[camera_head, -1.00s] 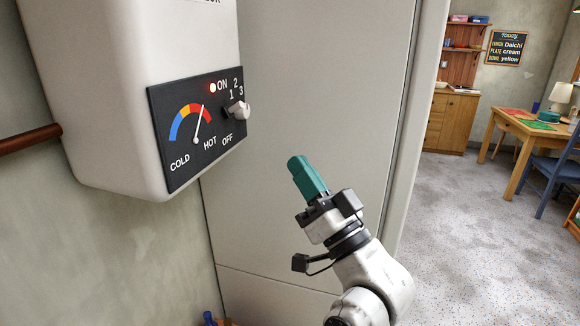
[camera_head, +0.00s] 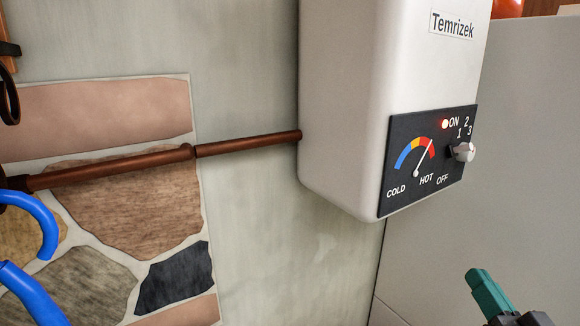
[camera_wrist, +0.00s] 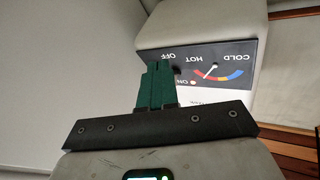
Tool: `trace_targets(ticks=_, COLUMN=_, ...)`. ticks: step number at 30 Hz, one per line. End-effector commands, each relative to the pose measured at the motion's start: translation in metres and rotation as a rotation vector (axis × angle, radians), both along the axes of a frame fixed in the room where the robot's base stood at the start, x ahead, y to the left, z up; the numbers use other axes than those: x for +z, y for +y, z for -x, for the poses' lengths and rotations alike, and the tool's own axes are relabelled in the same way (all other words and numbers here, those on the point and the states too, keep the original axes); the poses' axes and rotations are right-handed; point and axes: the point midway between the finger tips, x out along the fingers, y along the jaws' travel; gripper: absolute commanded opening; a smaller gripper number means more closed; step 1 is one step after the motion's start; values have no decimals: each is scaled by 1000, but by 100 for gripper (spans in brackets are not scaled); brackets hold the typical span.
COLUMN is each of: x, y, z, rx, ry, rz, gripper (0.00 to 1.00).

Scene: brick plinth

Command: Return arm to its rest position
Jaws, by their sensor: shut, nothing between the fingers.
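My gripper (camera_head: 488,292) shows at the bottom right of the head view, its green fingers pointing up and left. It is below the white water heater (camera_head: 345,110) and apart from it. In the wrist view the green fingers of my gripper (camera_wrist: 157,72) are together with nothing between them. The heater's panel (camera_wrist: 212,72) appears upside down behind them.
A copper pipe (camera_head: 110,171) runs from the heater's left side along the wall. A stone-patterned panel (camera_head: 120,215) and blue curved tubes (camera_head: 30,295) are at the left. A pale flat surface (camera_head: 520,110) stands right of the heater.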

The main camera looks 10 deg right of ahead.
Motion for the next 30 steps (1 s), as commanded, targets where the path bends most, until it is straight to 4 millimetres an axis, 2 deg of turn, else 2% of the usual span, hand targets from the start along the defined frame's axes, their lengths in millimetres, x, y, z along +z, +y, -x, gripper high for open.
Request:
trace_targets(ticks=1, x=-35, y=9, z=-5, rx=20, ry=127, rz=1, gripper=0)
trace_targets(ticks=4, x=-102, y=26, z=-3, rx=61, ry=384, rz=8, gripper=0)
trace_targets(ticks=8, x=-187, y=48, z=21, rx=118, ry=719, rz=27, gripper=0)
trace_targets(ticks=9, x=-211, y=54, z=33, rx=135, ry=821, rz=34, gripper=0)
trace_targets(ticks=12, x=-266, y=68, z=72, rx=180, ry=1079, rz=54, gripper=0)
trace_targets(ticks=15, x=-307, y=77, z=117, rx=219, ry=1317, rz=74, gripper=0)
trace_targets(ticks=18, x=-333, y=83, z=159, rx=250, ry=1508, rz=91, gripper=0)
trace_targets(ticks=22, x=-348, y=86, z=195, rx=273, ry=1666, rz=105, gripper=0)
trace_targets(ticks=25, x=-352, y=87, z=207, rx=281, ry=1720, rz=109, gripper=0)
trace_targets(ticks=30, x=-352, y=87, z=208, rx=281, ry=1722, rz=110, gripper=0)
